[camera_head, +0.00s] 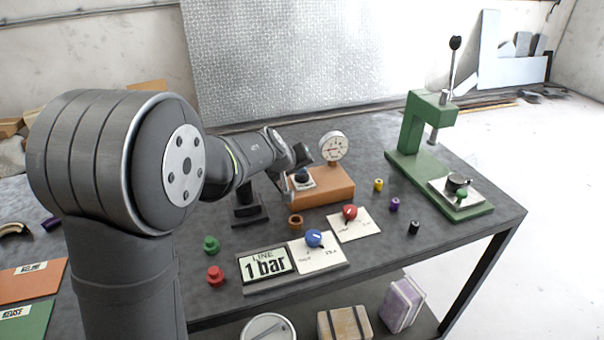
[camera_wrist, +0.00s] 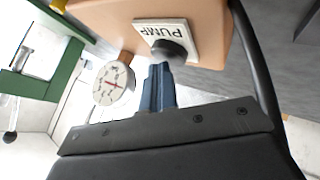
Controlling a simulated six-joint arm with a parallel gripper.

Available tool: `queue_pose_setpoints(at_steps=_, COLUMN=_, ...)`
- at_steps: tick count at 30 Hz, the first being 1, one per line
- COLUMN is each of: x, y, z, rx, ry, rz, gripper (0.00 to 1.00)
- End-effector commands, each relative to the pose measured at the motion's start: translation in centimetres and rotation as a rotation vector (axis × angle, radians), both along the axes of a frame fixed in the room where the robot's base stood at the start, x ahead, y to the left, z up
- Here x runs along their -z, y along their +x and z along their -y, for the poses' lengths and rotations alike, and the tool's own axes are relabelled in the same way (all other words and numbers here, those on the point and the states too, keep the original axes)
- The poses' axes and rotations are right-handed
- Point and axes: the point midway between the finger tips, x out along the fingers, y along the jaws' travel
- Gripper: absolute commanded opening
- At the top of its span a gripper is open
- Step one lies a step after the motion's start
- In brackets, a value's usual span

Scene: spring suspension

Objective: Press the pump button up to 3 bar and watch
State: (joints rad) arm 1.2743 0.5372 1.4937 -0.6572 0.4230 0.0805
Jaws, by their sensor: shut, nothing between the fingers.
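The orange pump block (camera_head: 325,190) stands on the table with a round dial gauge (camera_head: 333,147) on top. In the wrist view the white PUMP plate (camera_wrist: 183,33) carries a dark, round pump button (camera_wrist: 168,48). My gripper (camera_wrist: 160,68) is shut and empty, its blue fingertips right by the button; I cannot tell whether they touch it. The gauge also shows in the wrist view (camera_wrist: 113,83) with a red needle, its figures too small to read. A display (camera_head: 266,264) reads "LINE 1 bar". My arm partly hides the block's left end in the head view.
Green and red pieces (camera_head: 215,275) lie to the left. A green lever press (camera_head: 415,140) stands at the right. Small coloured parts lie between.

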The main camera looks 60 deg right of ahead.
Motion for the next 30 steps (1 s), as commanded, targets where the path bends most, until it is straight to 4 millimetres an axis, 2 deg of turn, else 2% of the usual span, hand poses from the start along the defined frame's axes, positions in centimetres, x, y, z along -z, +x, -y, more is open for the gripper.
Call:
queue_pose_setpoints(at_steps=21, x=0.7, y=0.0, z=0.0, rx=0.001, ry=0.004, rz=0.0, gripper=0.0)
queue_pose_setpoints(at_steps=30, x=-0.5, y=0.0, z=0.0, rx=0.002, ry=0.001, rz=0.001, gripper=0.0)
